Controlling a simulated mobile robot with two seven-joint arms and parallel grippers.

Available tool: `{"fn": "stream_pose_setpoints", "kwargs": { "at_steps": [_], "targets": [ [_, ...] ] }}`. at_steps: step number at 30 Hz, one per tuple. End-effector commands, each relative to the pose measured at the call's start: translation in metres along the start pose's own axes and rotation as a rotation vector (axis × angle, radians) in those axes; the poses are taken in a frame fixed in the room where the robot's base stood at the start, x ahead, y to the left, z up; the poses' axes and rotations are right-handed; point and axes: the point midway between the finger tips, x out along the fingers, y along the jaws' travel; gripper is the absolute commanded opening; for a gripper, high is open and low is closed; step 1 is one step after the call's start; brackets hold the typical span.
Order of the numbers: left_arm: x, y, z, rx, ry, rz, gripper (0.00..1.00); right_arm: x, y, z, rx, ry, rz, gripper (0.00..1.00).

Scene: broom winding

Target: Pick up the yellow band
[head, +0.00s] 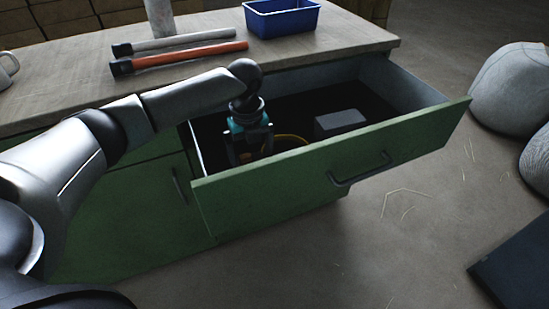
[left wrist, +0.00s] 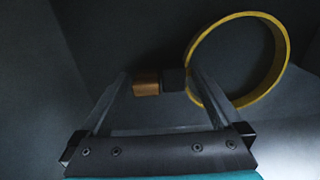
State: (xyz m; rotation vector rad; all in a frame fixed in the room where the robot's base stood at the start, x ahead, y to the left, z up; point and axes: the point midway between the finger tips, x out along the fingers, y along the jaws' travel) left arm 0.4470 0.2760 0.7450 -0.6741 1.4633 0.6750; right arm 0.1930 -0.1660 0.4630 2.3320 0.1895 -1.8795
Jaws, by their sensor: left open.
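The yellow band (head: 288,137) is a round ring inside the open drawer, partly hidden by the drawer's front panel in the head view. My left gripper (head: 250,157) points down into the drawer, just left of the band. In the left wrist view the band (left wrist: 241,15) shows whole as a ring on the right. The right finger of my left gripper (left wrist: 160,80) overlaps the band's left edge in that view; I cannot tell whether they touch. The jaws are apart and do not hold the band. My right gripper is in neither view.
The green drawer front (head: 335,172) and its side walls surround the gripper. A grey box (head: 340,122) lies right of the band. An orange-brown block (left wrist: 146,84) and a dark block (left wrist: 174,80) show between the fingers. Tubes and a blue bin (head: 283,22) are on the worktop.

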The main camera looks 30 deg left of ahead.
Motion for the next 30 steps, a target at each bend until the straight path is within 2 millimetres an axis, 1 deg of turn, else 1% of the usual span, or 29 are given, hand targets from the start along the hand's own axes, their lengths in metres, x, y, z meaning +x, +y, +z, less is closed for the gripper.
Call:
{"fn": "stream_pose_setpoints", "kwargs": {
  "at_steps": [8,9,30],
  "targets": [
    [0.0013,-0.0001,-0.0001,0.000,0.000,0.000,1.00,-0.0017,-0.0004,-0.0013,0.001,0.001,-0.001,0.50],
    [0.0013,-0.0001,-0.0001,0.000,0.000,0.000,0.98,-0.0016,-0.0004,-0.0013,0.001,0.001,0.000,0.50],
    [0.0011,0.0000,0.0000,0.000,0.000,0.000,0.19,-0.0014,-0.0004,-0.0015,0.001,0.002,-0.001,0.50]
  ]
}}
